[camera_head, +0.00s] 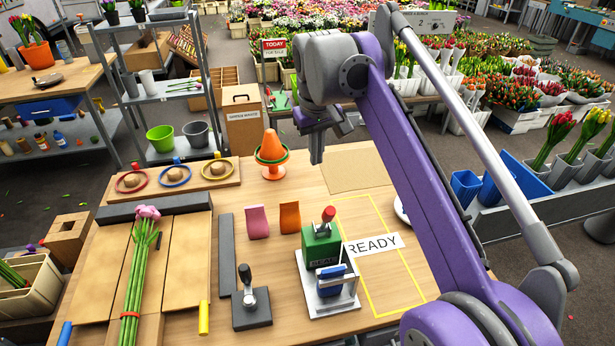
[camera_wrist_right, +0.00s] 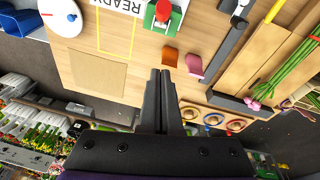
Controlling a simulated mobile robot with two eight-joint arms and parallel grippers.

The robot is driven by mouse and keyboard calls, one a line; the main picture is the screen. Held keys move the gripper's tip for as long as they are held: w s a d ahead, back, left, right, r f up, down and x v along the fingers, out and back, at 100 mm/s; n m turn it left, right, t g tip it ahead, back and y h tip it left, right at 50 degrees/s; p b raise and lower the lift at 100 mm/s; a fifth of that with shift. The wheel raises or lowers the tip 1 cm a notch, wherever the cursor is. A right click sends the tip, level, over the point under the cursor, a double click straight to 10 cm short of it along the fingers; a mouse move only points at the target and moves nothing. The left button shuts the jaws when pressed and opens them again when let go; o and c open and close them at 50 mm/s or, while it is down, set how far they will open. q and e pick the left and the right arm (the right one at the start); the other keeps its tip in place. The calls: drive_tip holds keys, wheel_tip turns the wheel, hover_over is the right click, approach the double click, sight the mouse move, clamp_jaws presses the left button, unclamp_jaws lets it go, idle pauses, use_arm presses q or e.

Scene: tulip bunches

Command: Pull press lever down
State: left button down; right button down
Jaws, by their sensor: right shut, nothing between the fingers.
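The green press (camera_head: 322,247) stands on a light base plate on the wooden table. A red-knobbed lever (camera_head: 328,214) sticks up from its top, and a blue part sits at its front. The press and its red knob also show at the top edge of the wrist view (camera_wrist_right: 162,12). My right gripper (camera_head: 317,158) is shut and empty, above the table's far side, beyond the press and apart from it. Its closed fingers show in the wrist view (camera_wrist_right: 161,74), pointing toward the press. My left gripper is not in view.
A black-knobbed lever on a dark base (camera_head: 246,273) stands left of the press. Pink (camera_head: 257,222) and orange (camera_head: 290,217) holders stand behind it. An orange cone (camera_head: 271,147) stands at the far edge. Tulips (camera_head: 139,260) lie at left. A READY card (camera_head: 373,244) lies right.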

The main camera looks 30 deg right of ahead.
wheel_tip(320, 180, down, 11)
drive_tip(key=s+b, duration=0.1)
drive_tip(key=s, duration=0.1)
drive_tip(key=shift+d, duration=0.45)
drive_tip(key=shift+s+r, duration=0.15)
drive_tip(key=shift+s+a+f, duration=0.1)
drive_tip(key=shift+s+f, duration=0.2)
drive_tip(key=shift+s, duration=0.35)
